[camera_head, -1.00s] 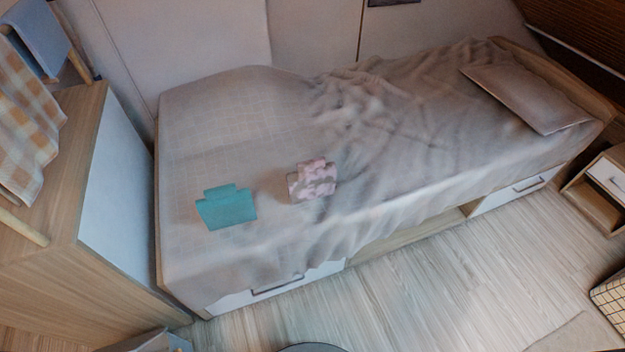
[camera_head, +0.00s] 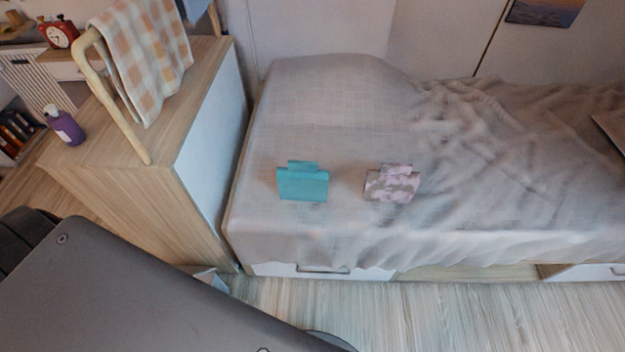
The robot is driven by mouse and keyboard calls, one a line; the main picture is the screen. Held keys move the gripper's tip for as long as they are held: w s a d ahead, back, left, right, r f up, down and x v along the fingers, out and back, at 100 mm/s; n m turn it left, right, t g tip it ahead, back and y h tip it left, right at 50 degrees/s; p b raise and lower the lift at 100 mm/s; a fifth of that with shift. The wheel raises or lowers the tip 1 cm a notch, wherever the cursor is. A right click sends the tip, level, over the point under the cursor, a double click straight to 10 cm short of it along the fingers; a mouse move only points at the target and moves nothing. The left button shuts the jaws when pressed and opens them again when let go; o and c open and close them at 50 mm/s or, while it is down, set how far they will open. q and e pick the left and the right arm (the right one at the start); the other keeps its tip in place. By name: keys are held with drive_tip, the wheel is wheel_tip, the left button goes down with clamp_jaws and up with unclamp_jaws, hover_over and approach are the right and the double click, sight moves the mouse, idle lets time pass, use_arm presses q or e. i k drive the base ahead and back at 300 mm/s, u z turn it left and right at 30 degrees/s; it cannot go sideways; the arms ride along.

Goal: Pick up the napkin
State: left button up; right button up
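Two folded cloth pieces lie on the bed; I cannot tell for sure which one is the napkin. One is a plain teal folded cloth (camera_head: 303,185). The other, to its right, is a pink and grey patterned folded cloth (camera_head: 391,184). They lie apart from each other near the front edge of the bed (camera_head: 330,235). Neither of my grippers is in view. A dark grey part, seemingly my own arm, fills the lower left of the picture.
A wooden cabinet (camera_head: 150,180) stands left of the bed, with a wooden rack (camera_head: 112,98), a checked towel (camera_head: 150,60) and a purple pump bottle (camera_head: 66,127) on it. A red clock (camera_head: 59,34) is behind. The floor (camera_head: 440,315) before the bed looks clear.

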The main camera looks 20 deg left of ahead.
sight(393, 182)
drive_tip(key=z, duration=2.4)
drive_tip(key=i, duration=2.05)
drive_tip(key=u, duration=3.05)
